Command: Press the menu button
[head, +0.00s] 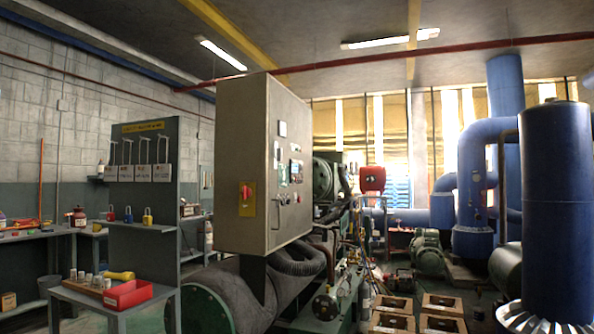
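A large beige control cabinet (232,130) stands near the middle of the head view. Its narrower right face carries a small dark screen (296,171), gauges or meters (282,129) and a row of small buttons or knobs (284,200). This face is seen at a steep angle, and I cannot tell which of the small controls is the menu button. A red rotary switch (246,192) on a yellow plate is on the cabinet's edge side. My gripper is not in view.
A grey bench (95,298) with a red tray (127,294) is at the front left, below a tag board (150,190) with padlocks. Large green machinery (208,308) lies under the cabinet. Open crates (443,304) and blue tanks (556,200) stand on the right.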

